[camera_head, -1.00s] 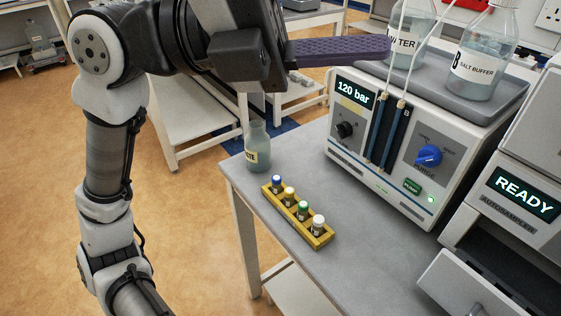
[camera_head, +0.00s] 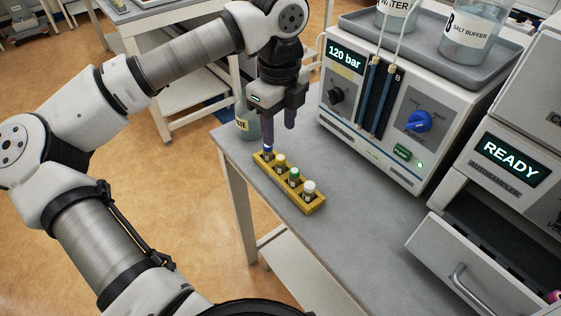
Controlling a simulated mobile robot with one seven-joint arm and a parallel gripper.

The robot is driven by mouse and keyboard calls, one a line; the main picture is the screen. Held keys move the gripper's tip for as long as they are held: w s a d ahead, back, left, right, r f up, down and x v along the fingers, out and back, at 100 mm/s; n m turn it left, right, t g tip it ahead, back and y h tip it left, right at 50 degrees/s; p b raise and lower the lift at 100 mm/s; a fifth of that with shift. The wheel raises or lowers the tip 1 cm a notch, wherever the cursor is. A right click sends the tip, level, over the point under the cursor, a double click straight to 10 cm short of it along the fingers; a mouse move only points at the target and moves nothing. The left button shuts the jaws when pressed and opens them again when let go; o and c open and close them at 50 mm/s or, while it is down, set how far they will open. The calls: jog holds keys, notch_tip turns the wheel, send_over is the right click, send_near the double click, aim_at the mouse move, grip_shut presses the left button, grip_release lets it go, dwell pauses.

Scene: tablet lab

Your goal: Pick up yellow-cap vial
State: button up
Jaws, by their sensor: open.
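The yellow-cap vial (camera_head: 280,161) stands upright in a yellow rack (camera_head: 318,207) on the bench. It is second from the far-left end, between a blue-cap vial (camera_head: 268,151) and a green-cap vial (camera_head: 294,176). A white-cap vial (camera_head: 309,188) stands at the near end. My gripper (camera_head: 279,138) points down just above the far end of the rack, open and empty. Its left fingertip shows close to the blue cap; I cannot tell whether they touch. Its right finger shows up and to the right of the yellow cap.
A glass waste bottle (camera_head: 243,124) stands behind the rack, partly hidden by my gripper. The pump unit (camera_head: 345,116) with a 120 bar display is at the right. An autosampler (camera_head: 512,165) has an open drawer (camera_head: 455,262). The grey bench (camera_head: 350,230) is clear in front.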

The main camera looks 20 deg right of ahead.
aim_at(280, 157)
jog(key=shift+f+p, duration=1.45)
jog(key=shift+f, duration=3.35)
jog(key=shift+c, duration=0.5)
grip_shut()
